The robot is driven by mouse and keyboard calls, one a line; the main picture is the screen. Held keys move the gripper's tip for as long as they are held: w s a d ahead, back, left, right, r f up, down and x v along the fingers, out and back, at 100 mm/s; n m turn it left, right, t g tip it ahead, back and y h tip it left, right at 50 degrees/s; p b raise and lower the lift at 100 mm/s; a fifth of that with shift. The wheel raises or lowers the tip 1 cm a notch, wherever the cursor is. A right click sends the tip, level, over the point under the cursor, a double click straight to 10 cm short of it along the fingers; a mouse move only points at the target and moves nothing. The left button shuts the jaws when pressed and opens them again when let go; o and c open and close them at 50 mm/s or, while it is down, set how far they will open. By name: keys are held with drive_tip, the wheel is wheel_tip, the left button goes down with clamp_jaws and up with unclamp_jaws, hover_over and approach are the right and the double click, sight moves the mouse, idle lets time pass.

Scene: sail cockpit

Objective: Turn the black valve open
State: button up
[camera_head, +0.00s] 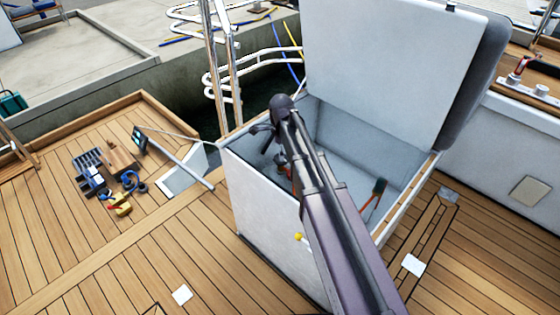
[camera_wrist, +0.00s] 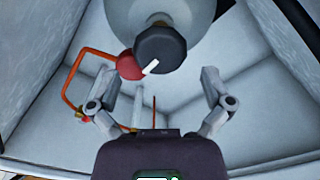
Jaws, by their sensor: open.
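The black valve (camera_wrist: 160,48) is a round dark knob with a white mark, seen in the wrist view near the top middle. A red knob (camera_wrist: 129,66) sits just left of it. Both are in front of a grey rounded body (camera_wrist: 200,15) inside the open white locker (camera_head: 262,205). My gripper (camera_wrist: 160,78) is open and empty, its two fingers spread below the valve in the picture and apart from it. In the head view my gripper (camera_head: 268,135) reaches into the locker, and my arm hides the valve there.
An orange-red tube (camera_wrist: 75,75) runs along the locker's left side in the wrist view. The raised white lid (camera_head: 390,60) stands behind the locker. Metal rails (camera_head: 222,70) rise at its back left. Tools and a blue hose (camera_head: 130,182) lie on the left deck.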

drive_tip(key=shift+f+b, duration=1.1)
drive_tip(key=shift+f, duration=0.25)
drive_tip(key=c, duration=1)
drive_tip(key=shift+a, duration=0.15)
drive_tip(key=shift+s, duration=0.1)
